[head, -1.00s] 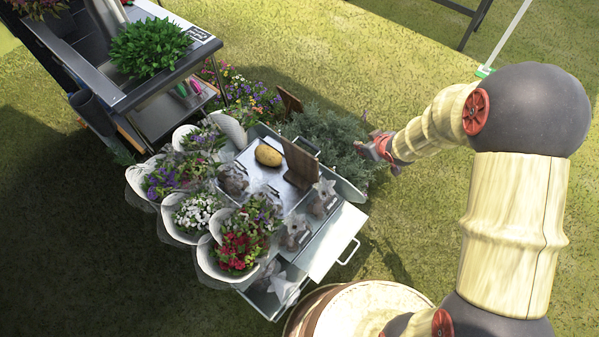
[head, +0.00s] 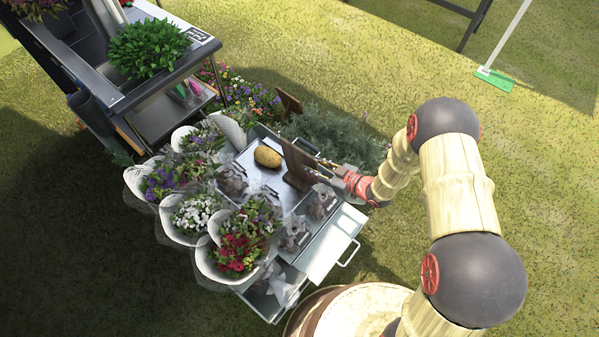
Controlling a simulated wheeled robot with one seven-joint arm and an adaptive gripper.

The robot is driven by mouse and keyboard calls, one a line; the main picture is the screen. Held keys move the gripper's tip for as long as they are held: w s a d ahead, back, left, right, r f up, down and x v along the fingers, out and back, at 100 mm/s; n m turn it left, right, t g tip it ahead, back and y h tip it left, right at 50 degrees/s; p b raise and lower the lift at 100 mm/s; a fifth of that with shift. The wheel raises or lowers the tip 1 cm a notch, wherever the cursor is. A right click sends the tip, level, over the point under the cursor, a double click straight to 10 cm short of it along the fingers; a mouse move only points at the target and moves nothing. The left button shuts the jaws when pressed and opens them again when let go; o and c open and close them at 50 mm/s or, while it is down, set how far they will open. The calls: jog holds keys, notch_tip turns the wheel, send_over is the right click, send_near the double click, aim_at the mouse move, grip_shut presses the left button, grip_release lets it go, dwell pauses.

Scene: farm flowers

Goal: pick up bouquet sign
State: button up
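A brown wooden sign (head: 297,166) stands upright on the metal cart (head: 327,256), near its right side; I see no lettering on it. My gripper (head: 321,169) reaches in from the right at about the sign's height. Its two thin fingers point left and look spread apart, with the tips at or very near the sign's right edge. I cannot tell whether they touch it. A second brown sign (head: 290,103) stands behind the cart by the plants.
Wrapped bouquets (head: 240,240) crowd the cart's left side. A yellow potato-like object (head: 268,157) lies on its tray. Small grey figures or wrapped items (head: 322,203) stand in front of the sign. A dark planter table (head: 150,95) is at upper left. Open grass lies right.

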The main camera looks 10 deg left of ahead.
aim_at(299, 167)
jog(key=b+x, duration=0.1)
jog(key=x, duration=0.1)
jog(key=shift+w+a+f, duration=0.1)
jog(key=shift+a, duration=0.15)
jog(key=b+x, duration=0.3)
jog(key=x, duration=0.2)
jog(key=shift+w+d+f, duration=0.1)
jog(key=shift+w+f, duration=0.05)
jog(key=shift+f, duration=0.1)
jog(key=shift+r, duration=0.15)
jog(key=c, duration=0.3)
jog(key=c, duration=0.4)
grip_shut()
